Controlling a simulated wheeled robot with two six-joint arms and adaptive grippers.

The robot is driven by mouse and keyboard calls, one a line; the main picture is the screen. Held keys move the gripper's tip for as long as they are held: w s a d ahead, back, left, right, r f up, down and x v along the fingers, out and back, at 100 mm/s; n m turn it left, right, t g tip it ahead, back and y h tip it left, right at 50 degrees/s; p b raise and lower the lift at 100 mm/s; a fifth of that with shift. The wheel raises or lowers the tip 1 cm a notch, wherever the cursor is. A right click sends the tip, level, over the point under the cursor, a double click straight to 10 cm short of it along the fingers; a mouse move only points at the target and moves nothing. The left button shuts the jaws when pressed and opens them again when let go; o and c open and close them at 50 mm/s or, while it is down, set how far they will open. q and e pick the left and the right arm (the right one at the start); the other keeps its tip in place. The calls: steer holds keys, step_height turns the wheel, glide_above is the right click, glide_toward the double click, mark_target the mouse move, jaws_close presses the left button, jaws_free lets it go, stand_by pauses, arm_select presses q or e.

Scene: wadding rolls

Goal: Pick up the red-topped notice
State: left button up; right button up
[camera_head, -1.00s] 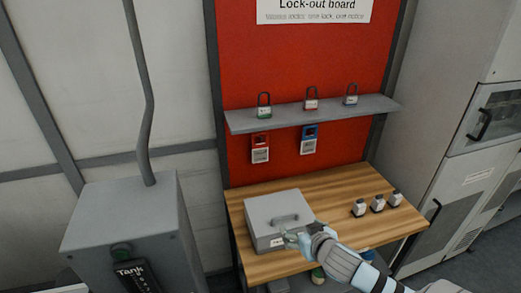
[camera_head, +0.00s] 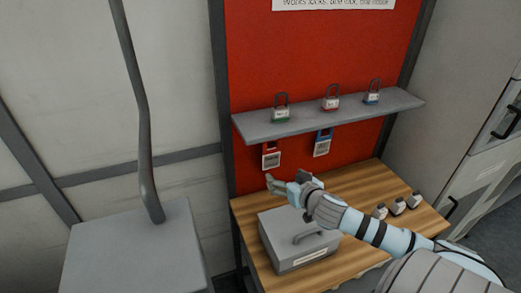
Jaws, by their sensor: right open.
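The red-topped notice (camera_head: 271,156) hangs on the red board under the left part of the shelf, with a pale printed lower part. A blue-topped notice (camera_head: 322,143) hangs to its right. My right gripper (camera_head: 272,184) is open and empty, just below the red-topped notice in the picture and above the grey box. I see no contact between the gripper and the notice. My left gripper is not in view.
A grey box with a handle (camera_head: 285,246) stands on the wooden table (camera_head: 375,178). Several small pale items (camera_head: 398,207) lie to the right. A grey cabinet (camera_head: 130,250) stands at left.

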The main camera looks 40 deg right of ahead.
glide_toward(271, 164)
steer(key=x, duration=1)
steer(key=shift+w+d, duration=0.1)
steer(key=shift+w, duration=0.1)
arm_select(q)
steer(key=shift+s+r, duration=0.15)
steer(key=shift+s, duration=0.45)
arm_select(e)
steer(key=shift+s, duration=0.2)
steer(key=shift+c, duration=1.4)
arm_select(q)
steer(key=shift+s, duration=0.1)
arm_select(e)
steer(key=c, duration=0.9)
